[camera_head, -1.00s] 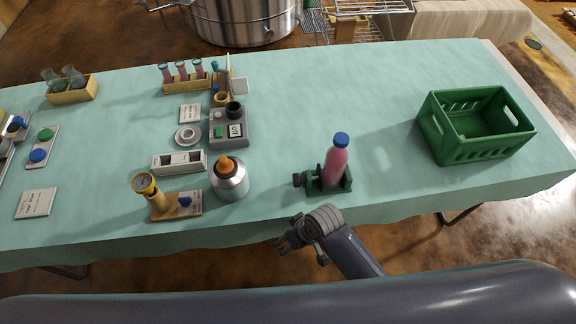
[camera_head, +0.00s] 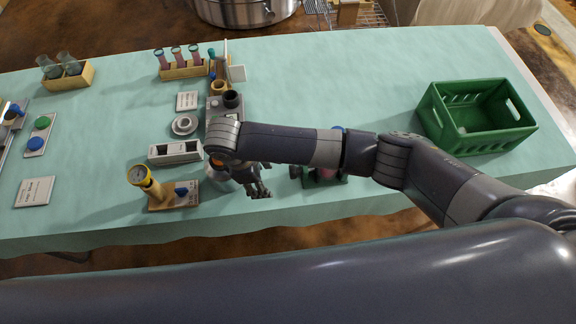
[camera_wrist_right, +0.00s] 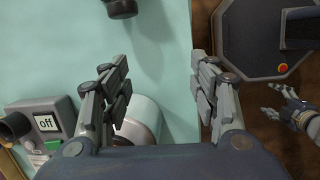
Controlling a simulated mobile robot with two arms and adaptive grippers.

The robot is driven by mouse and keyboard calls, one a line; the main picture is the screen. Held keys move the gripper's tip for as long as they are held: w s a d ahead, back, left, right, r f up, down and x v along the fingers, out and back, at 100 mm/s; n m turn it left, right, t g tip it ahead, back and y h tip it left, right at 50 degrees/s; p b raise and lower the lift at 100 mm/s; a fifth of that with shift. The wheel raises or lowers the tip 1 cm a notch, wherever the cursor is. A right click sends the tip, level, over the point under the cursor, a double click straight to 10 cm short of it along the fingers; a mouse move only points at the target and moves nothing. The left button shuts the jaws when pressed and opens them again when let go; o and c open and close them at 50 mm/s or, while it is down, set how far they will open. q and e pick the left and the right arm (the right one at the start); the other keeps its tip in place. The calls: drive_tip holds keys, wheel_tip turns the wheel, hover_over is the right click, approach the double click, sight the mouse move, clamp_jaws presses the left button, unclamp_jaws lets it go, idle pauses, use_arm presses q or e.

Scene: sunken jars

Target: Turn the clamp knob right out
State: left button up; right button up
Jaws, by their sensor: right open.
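The green clamp (camera_head: 325,181) stands near the table's front edge, mostly hidden behind my right arm in the head view. Its dark knob (camera_head: 295,172) points left, partly hidden. A dark round piece, which looks like this knob, shows at the top of the right wrist view (camera_wrist_right: 121,8). The pink bottle in the clamp is nearly covered; a bit of its blue cap (camera_head: 337,129) shows. My right gripper (camera_head: 260,186) is left of the knob, over the steel flask. It is open and empty in the wrist view (camera_wrist_right: 160,76). My left gripper (camera_wrist_right: 280,103) shows small there, fingers apart.
The steel flask (camera_wrist_right: 143,118) is below my right gripper. A gauge stand (camera_head: 160,190), a white slotted block (camera_head: 175,152) and a grey switch box (camera_head: 215,108) are further left. A green crate (camera_head: 478,145) stands at the right. The table behind the clamp is clear.

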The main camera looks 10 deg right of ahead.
sight(293, 172)
drive_tip(key=w+d+r+h, duration=0.2)
drive_tip(key=w+d, duration=0.1)
drive_tip(key=d, duration=0.1)
drive_tip(key=shift+n+t, duration=0.3)
drive_tip(key=shift+n, duration=0.1)
drive_tip(key=x, duration=0.5)
drive_tip(key=p+x, duration=0.1)
drive_tip(key=x, duration=0.4)
drive_tip(key=shift+w+f, duration=0.25)
drive_tip(key=shift+w, duration=0.05)
drive_tip(key=c, duration=1.1)
